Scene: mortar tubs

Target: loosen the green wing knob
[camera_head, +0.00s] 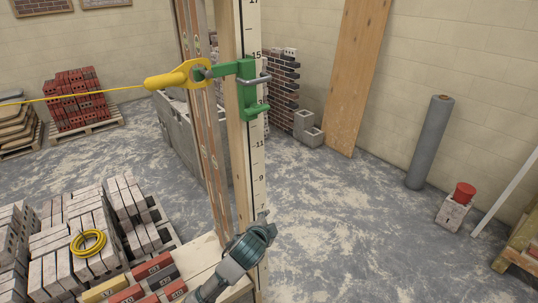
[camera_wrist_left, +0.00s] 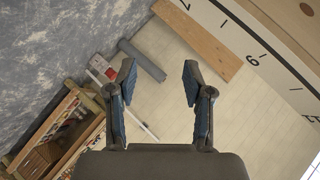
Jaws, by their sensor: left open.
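A green clamp (camera_head: 246,80) sits high on the upright wooden pole (camera_head: 237,150), which has a white numbered scale. A grey metal bar crosses the clamp, and a green lower part (camera_head: 258,111) sticks out to the right. I cannot tell which part is the wing knob. A yellow line block (camera_head: 174,79) with a taut yellow line hooks on left of the clamp. My left gripper (camera_head: 264,218) is low beside the pole, well below the clamp. In the left wrist view, its fingers (camera_wrist_left: 158,78) are apart and empty; the clamp is not visible there.
Brick stacks with a yellow coil (camera_head: 88,243) stand at lower left. Grey blocks (camera_head: 178,130) are behind the pole. A plank (camera_head: 358,75) and a grey roll (camera_head: 430,143) lean at the wall.

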